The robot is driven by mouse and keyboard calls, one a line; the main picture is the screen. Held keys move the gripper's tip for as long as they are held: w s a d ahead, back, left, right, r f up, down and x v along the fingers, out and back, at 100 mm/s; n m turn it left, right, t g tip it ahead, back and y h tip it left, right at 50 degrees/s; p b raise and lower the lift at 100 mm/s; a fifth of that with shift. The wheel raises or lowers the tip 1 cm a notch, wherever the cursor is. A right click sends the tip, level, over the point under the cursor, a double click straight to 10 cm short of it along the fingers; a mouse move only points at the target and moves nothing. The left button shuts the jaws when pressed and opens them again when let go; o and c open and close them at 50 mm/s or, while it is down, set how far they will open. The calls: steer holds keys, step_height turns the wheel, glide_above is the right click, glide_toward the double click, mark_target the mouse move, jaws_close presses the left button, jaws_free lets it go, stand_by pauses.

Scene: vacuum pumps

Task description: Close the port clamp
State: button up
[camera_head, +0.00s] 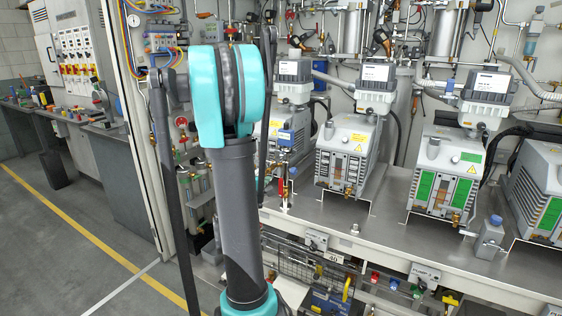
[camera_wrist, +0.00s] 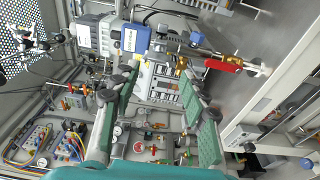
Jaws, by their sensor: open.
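My gripper (camera_wrist: 161,88) is open and empty in the wrist view, with its two green-padded fingers spread apart. Beyond the fingertips is a small port assembly with a red lever (camera_wrist: 223,65) and a brass fitting (camera_wrist: 181,66). The red lever also shows in the head view (camera_head: 284,189), just right of my arm. A blue box with a white label (camera_wrist: 131,39) lies beyond the left fingertip; in the head view (camera_head: 286,137) it is above the lever. I cannot make out the port clamp or its state for certain. My gripper is hidden in the head view.
Grey vacuum pumps (camera_head: 345,150) (camera_head: 447,172) stand in a row on a metal shelf (camera_head: 390,238). Pipes and gauges fill the wall behind. A wire basket (camera_head: 305,268) hangs under the shelf. Open grey floor (camera_head: 60,250) lies at the left.

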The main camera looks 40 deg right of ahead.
mark_target(284, 157)
steer(key=x, duration=1.5)
steer(key=shift+d, duration=0.4)
jaws_close()
